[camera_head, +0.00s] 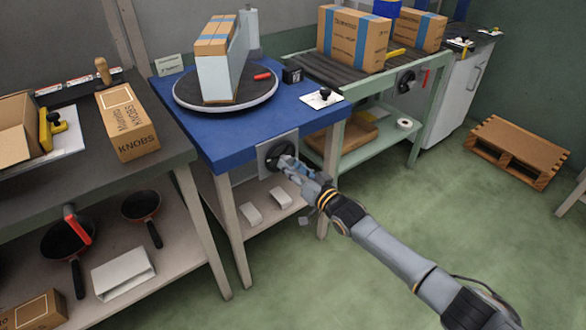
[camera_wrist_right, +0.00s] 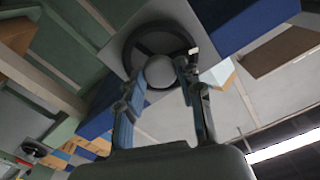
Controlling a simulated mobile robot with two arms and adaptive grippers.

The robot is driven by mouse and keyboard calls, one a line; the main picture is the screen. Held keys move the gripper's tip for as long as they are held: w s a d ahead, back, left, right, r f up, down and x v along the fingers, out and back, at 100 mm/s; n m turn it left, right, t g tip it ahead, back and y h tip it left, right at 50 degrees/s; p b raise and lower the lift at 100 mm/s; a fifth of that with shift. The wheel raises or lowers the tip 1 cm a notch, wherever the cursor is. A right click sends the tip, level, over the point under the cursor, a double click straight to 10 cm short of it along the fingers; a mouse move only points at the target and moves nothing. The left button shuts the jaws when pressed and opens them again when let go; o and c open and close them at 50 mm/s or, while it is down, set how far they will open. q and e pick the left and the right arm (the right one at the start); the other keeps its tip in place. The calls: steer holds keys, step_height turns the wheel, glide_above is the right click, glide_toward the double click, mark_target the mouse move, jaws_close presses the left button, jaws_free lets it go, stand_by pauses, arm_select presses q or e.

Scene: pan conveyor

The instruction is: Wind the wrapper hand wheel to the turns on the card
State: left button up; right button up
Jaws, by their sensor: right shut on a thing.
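The black hand wheel (camera_head: 281,155) sits on a grey plate on the front of the blue wrapper table (camera_head: 225,150). My right gripper (camera_head: 287,163) is at the wheel and shut on it. In the right wrist view, the wheel's dark rim (camera_wrist_right: 128,42) is just beyond the fingers (camera_wrist_right: 160,75), and a round grey part shows between them. A turntable (camera_head: 262,98) on the table carries a tall carton (camera_head: 218,75) partly covered in pale film. A small card (camera_head: 170,64) stands at the table's back left; its writing is too small to read. My left gripper is not in view.
A dark bench (camera_head: 160,165) with a KNOBS box (camera_head: 126,120) stands at the left, with pans (camera_head: 141,206) on its lower shelf. A roller conveyor (camera_head: 340,75) with cartons (camera_head: 352,40) is behind right. The green floor at right is open up to a pallet (camera_head: 518,148).

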steer(key=shift+m, duration=0.9)
steer(key=shift+m+b, duration=0.5)
steer(key=shift+m, duration=0.2)
steer(key=shift+r+m, duration=0.1)
steer(key=shift+m, duration=0.5)
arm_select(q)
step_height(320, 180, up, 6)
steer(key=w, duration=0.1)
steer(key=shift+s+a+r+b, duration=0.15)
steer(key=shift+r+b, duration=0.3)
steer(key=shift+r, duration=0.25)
arm_select(e)
steer(key=shift+m, duration=0.5)
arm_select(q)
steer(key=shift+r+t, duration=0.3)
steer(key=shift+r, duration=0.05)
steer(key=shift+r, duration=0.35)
arm_select(e)
steer(key=shift+m, duration=0.3)
